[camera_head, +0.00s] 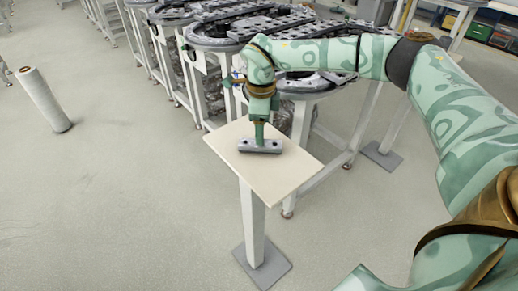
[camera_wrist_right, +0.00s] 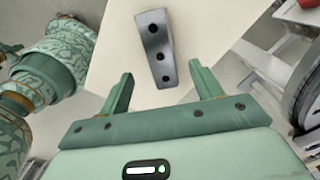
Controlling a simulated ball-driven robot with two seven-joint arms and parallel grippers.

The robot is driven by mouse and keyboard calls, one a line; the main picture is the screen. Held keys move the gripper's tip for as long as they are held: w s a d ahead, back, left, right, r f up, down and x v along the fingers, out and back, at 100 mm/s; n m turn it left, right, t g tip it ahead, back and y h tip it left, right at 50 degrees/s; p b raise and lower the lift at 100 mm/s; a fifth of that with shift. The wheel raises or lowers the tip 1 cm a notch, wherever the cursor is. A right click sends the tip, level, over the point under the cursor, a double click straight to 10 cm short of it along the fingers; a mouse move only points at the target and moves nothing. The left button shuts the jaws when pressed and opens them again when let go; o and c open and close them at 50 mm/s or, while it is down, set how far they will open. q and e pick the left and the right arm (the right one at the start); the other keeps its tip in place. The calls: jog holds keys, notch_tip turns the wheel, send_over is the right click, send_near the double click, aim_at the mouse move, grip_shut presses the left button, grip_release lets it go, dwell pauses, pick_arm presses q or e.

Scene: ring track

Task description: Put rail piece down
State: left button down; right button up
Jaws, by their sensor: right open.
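The rail piece (camera_head: 262,147) is a short grey metal block. My right gripper (camera_head: 259,138) is over the rail piece in the head view. In the right wrist view its two green fingers (camera_wrist_right: 160,83) are spread wide, with the near end of the rail piece between the tips and a gap on each side. Neither finger appears to touch it. My left gripper is not in view.
A ring track (camera_head: 225,30) on white frames stands behind the small table. A white cylinder (camera_head: 43,100) stands on the floor at the left. The small table's post rests on a grey foot plate (camera_head: 262,266).

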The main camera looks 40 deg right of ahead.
aim_at(260, 147)
notch_tip(260, 147, down, 6)
jog(key=b, duration=0.2)
jog(key=shift+w+r+b, duration=0.1)
jog(key=shift+w+b, duration=0.05)
jog(key=shift+b, duration=0.15)
jog(key=shift+r, duration=0.2)
grip_shut()
